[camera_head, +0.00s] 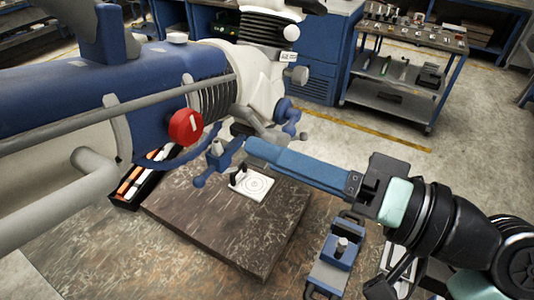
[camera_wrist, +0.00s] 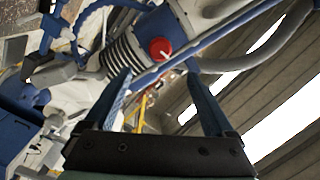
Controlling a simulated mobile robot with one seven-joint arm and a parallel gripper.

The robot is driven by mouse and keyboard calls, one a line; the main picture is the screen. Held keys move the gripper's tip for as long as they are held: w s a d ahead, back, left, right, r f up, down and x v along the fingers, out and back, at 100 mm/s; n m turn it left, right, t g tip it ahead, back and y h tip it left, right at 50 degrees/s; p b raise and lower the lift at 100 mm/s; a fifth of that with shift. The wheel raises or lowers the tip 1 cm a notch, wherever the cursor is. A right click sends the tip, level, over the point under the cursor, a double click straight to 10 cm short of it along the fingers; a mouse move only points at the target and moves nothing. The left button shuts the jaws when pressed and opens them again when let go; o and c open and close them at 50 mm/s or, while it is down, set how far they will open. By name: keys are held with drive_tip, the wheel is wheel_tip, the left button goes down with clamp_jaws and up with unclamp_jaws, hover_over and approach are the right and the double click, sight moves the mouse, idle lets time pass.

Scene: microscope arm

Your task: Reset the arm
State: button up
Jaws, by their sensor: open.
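A large blue and white microscope arm (camera_head: 60,100) spans the upper left in the head view, with a ribbed black section and a white head. A red knob (camera_head: 185,127) sits on its side. The microscope arm (camera_wrist: 186,18) also fills the top of the wrist view, where the red knob (camera_wrist: 160,48) shows beyond the fingers. My gripper (camera_head: 249,149) reaches leftward below the microscope's head, to the right of the knob. In the wrist view my gripper (camera_wrist: 157,76) has its two blue fingers spread apart, with nothing held between them.
A brown work plate (camera_head: 220,232) holds a white target card (camera_head: 252,185). A small blue clamp fixture (camera_head: 335,258) stands on the table to the right, below my arm. A dark tray (camera_head: 128,190) lies at the left. A tool cart (camera_head: 390,85) stands behind on open floor.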

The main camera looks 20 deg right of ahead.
idle(0.4)
drive_tip(key=w+a+r+t+h, duration=0.4)
drive_tip(key=w+r+t+h, duration=0.25)
drive_tip(key=w+r, duration=0.35)
drive_tip(key=s+a+r+n+t+h, duration=0.1)
drive_tip(key=s+a+r+t+h, duration=0.1)
drive_tip(key=r, duration=0.6)
drive_tip(key=s+a+r+t+h, duration=0.3)
drive_tip(key=s+r+t+h, duration=0.1)
drive_tip(key=s+r+t, duration=0.2)
wheel_tip(320, 180, up, 3)
drive_tip(key=shift+s+f+n, duration=0.15)
drive_tip(key=shift+s+n, duration=0.25)
drive_tip(key=shift+s, duration=0.1)
drive_tip(key=shift+a, duration=0.15)
